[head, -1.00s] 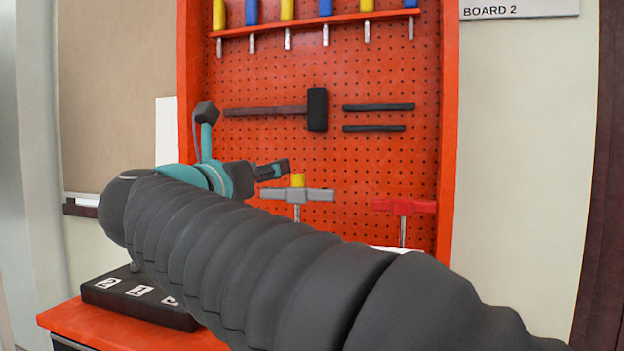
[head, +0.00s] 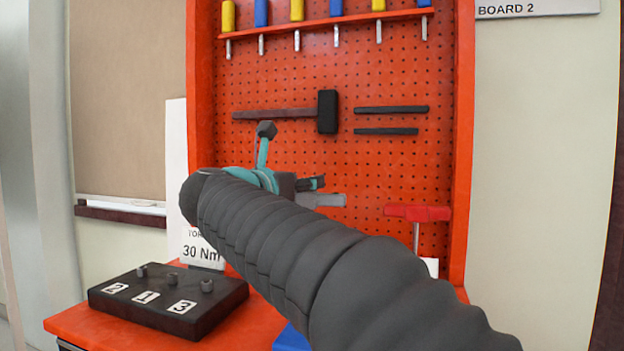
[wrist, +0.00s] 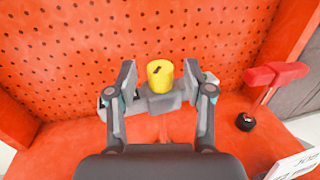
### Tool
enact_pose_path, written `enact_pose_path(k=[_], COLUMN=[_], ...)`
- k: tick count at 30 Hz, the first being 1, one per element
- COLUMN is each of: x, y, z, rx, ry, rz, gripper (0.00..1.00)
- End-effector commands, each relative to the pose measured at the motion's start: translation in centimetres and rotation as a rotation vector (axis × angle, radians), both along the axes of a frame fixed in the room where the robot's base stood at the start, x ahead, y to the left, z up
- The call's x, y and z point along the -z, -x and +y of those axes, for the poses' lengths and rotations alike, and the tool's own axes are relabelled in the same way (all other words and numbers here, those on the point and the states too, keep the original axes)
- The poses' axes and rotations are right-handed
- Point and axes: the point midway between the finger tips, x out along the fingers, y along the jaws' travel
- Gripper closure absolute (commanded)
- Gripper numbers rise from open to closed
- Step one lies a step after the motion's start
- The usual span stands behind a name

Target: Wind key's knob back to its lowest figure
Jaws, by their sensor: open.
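The grey T-handled key (wrist: 162,100) stands upright in front of the pegboard, with a yellow knob (wrist: 161,76) on top. The knob has a small dark mark; no figure can be read. In the wrist view my gripper (wrist: 160,80) is open, with one finger on each side of the knob and visible gaps between. In the head view my gripper (head: 316,184) is at the key's grey handle (head: 325,200), and the yellow knob is hidden there. A white card (head: 203,253) reading 30 Nm stands on the bench, partly covered by my arm.
A black block (head: 150,312) with bolts and labels 2, 1, 3 sits at the bench's left. The orange pegboard (head: 290,160) rises close behind, holding a hammer (head: 326,112). A blue object (head: 290,338) is partly hidden below my arm.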

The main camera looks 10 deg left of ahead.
Motion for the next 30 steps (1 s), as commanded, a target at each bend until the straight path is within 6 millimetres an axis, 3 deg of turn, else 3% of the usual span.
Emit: enact_pose_path(k=[6, 16, 22, 23, 30], x=[-0.1, 0.0, 0.0, 0.0, 0.0], y=[-1.8, -2.1, -2.1, -2.1, -2.0], z=[-0.6, -0.7, -0.7, -0.7, -0.8], rx=[0.0, -0.001, -0.001, -0.001, -0.009], ry=[0.0, 0.0, 0.0, 0.0, 0.0], rz=[0.0, -0.001, -0.001, -0.001, -0.001], gripper=[0.48, 0.48, 0.96, 1.0, 1.0])
